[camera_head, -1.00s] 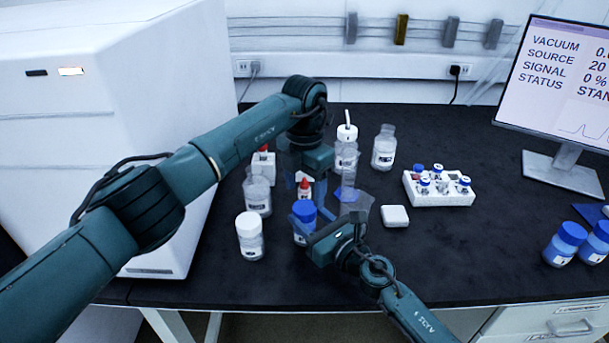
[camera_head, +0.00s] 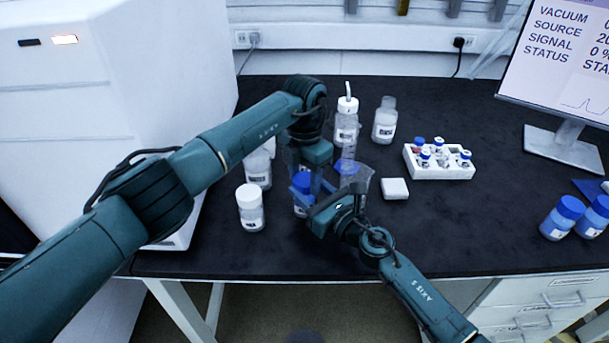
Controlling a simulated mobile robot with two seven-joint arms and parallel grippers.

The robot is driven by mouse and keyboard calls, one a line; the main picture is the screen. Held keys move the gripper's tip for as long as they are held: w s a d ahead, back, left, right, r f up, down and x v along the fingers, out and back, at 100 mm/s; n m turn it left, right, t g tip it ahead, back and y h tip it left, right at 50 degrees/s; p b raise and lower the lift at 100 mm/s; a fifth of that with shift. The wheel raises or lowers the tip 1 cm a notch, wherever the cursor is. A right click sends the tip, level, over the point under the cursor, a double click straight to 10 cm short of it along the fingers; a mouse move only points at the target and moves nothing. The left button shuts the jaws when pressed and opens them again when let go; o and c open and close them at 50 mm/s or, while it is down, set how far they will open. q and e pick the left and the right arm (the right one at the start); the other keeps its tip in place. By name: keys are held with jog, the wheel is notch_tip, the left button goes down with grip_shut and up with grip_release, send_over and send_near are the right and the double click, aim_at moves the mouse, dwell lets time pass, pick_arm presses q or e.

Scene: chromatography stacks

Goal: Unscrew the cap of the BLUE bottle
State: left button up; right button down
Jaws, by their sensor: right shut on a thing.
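The blue-capped bottle (camera_head: 301,207) stands upright near the front of the black bench. Its blue cap (camera_head: 302,182) is on it. My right gripper (camera_head: 305,212) comes in from the lower right and is shut on the bottle's body. My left gripper (camera_head: 304,176) points down from above, its fingers apart on either side of the blue cap. Whether the fingers touch the cap is hard to tell. The grippers hide part of the bottle.
A white-capped bottle (camera_head: 250,208) stands close at left, with a clear bottle (camera_head: 257,170) behind it. A wash bottle (camera_head: 346,122), another clear bottle (camera_head: 384,122), a vial rack (camera_head: 440,172) and a small white block (camera_head: 395,189) stand behind and right. Two other blue-capped bottles (camera_head: 562,218) (camera_head: 594,217) stand far right.

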pick_arm(q)
jog(key=c, duration=0.4)
jog(key=n, duration=0.3)
jog(key=shift+c, duration=0.2)
jog(key=o, duration=1.1)
